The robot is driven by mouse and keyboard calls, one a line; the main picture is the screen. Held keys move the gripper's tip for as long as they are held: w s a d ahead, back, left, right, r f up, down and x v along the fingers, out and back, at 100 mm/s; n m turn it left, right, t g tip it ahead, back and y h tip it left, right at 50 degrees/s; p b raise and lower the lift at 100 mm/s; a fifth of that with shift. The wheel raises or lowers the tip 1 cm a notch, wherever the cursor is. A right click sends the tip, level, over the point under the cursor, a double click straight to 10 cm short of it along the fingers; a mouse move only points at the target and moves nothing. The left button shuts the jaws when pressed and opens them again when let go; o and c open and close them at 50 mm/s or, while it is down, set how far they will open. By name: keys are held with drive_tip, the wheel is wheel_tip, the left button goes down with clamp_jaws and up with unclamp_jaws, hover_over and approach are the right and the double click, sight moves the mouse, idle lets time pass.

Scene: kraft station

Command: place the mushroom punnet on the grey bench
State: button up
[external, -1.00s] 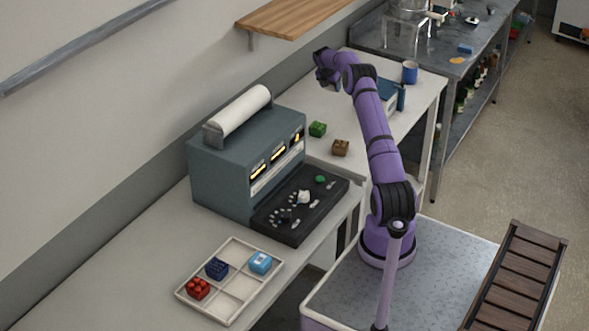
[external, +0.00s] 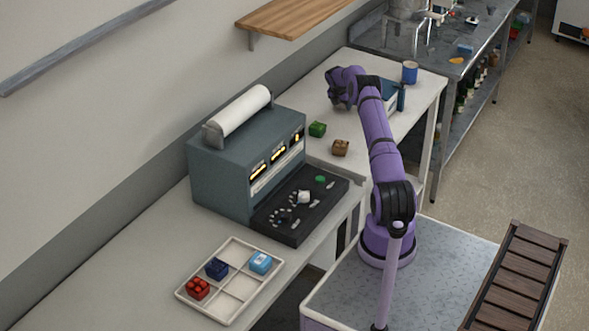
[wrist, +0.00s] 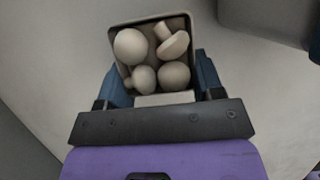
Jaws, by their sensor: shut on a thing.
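The mushroom punnet (wrist: 165,99) is a small dark-rimmed tub holding several pale mushrooms, in the wrist view. My gripper (wrist: 159,78) is shut on it, with a blue finger at each side. In the external view my gripper (external: 338,103) is over the far part of the white table (external: 388,133), and I cannot make out the punnet there. I cannot tell whether the punnet touches the surface. The grey metal bench (external: 436,64) stands beyond the white table, at the upper right.
A wooden shelf (external: 300,20) juts from the wall. The teal machine (external: 235,170) stands nearer.

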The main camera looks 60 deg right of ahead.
drive_tip(key=shift+f, duration=0.55)
drive_tip(key=shift+f, duration=0.1)
drive_tip(key=o, duration=1)
drive_tip(key=v, duration=1.1)
drive_tip(key=shift+r, duration=0.3)
drive_tip(key=shift+o, duration=0.4)
drive_tip(key=shift+a+r, duration=0.15)
drive_tip(key=shift+r, duration=0.1)
